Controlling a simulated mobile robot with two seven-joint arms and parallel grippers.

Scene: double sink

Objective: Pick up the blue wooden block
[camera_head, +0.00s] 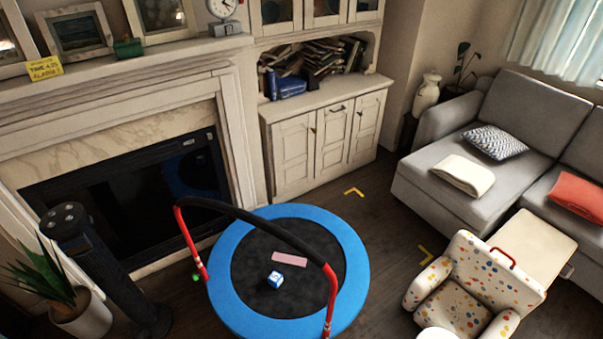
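A small blue-and-white cube (275,280), which looks like the blue wooden block, rests on the dark mat of a round trampoline (349,255) with a wide blue rim. A flat pink piece (289,258) lies just behind the cube on the same mat, apart from it. The trampoline's black-and-red handlebar (255,220) arches over the mat, with the cube showing below the bar. Neither of my grippers is in view.
A patterned child's armchair (470,280) stands right of the trampoline, and a grey sofa (450,190) behind it. A dark tower appliance (100,262) and potted plant (80,312) stand left, before the fireplace. Wooden floor (385,235) is clear between trampoline and sofa.

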